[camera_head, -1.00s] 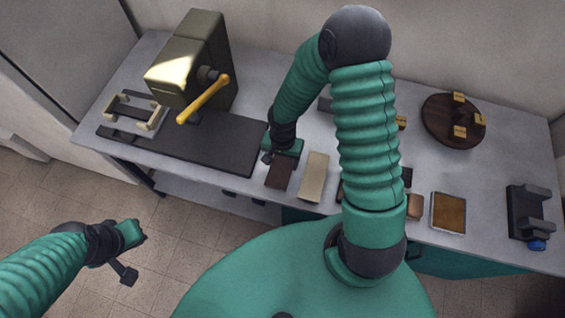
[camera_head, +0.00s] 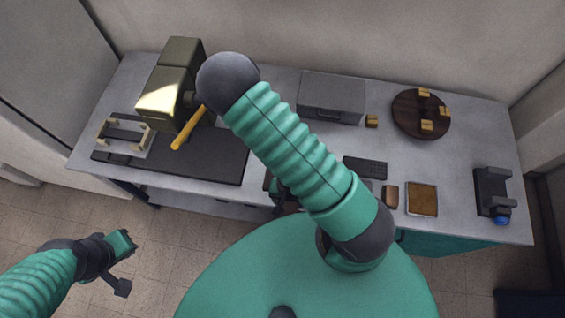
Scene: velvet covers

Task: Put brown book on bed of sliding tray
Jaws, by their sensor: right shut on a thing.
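The sliding tray's long black bed (camera_head: 222,160) lies on the table at left, running past the press. A pale frame with pegs (camera_head: 125,137) sits on its left end. My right gripper (camera_head: 278,190) is mostly hidden behind my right arm, at the table's front edge just right of the bed. It is shut on what looks like the dark brown book (camera_head: 268,182), of which only a small dark edge shows. My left gripper (camera_head: 122,262) is over the floor at lower left, away from the table; its jaw opening is unclear.
An olive press (camera_head: 172,85) with a yellow lever (camera_head: 188,128) stands over the bed. To the right are a grey case (camera_head: 332,97), a round wooden board with brass blocks (camera_head: 408,118), a brown-topped block (camera_head: 422,199) and a black stand (camera_head: 492,192).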

